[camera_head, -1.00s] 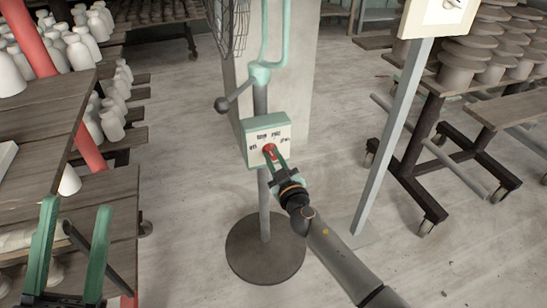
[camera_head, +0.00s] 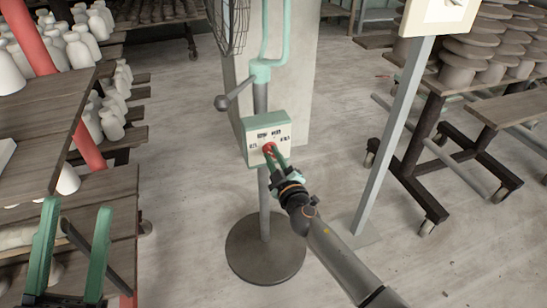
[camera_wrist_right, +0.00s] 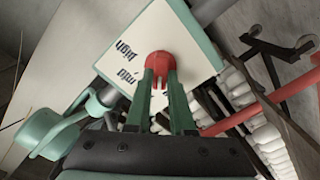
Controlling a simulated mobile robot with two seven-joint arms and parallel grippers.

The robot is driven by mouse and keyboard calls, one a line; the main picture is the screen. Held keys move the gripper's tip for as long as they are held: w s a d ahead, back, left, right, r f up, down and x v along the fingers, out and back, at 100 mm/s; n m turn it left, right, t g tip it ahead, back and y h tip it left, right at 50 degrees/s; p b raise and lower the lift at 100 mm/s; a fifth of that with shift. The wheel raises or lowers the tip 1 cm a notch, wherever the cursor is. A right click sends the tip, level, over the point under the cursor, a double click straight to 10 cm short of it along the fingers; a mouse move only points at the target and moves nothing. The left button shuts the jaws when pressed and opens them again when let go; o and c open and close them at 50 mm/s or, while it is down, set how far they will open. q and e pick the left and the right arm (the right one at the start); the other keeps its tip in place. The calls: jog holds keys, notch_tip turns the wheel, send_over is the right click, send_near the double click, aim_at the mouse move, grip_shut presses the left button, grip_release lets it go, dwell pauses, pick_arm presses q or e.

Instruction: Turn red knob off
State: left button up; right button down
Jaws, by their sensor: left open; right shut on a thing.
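The red knob (camera_head: 268,148) sits on the front of a pale control box (camera_head: 267,141) with a green top, mounted on the post of a standing fan. My right gripper (camera_head: 275,154) reaches the box from the lower right and is shut on the knob. The right wrist view shows the red knob (camera_wrist_right: 160,64) between the two green fingertips (camera_wrist_right: 160,78), with dark lettering on the panel around it. The knob's exact setting is hard to read. My left gripper (camera_head: 73,240) is open and empty at the lower left, in front of the wooden shelves.
The fan's round base (camera_head: 265,250) stands on the floor. A grey post (camera_head: 392,135) carrying a pale panel is right of my right arm. Shelves with white bottles (camera_head: 84,55) are at left, a wheeled rack (camera_head: 430,125) at right. The floor between is clear.

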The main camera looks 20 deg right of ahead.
jog(key=n, duration=0.4)
jog(key=shift+f+n, duration=0.15)
jog(key=shift+n, duration=0.25)
dwell(0.4)
jog(key=c, duration=0.8)
grip_release()
jog(key=shift+s, duration=0.6)
jog(key=s, duration=1.1)
jog(key=shift+s+d, duration=0.15)
jog(key=shift+s, duration=0.05)
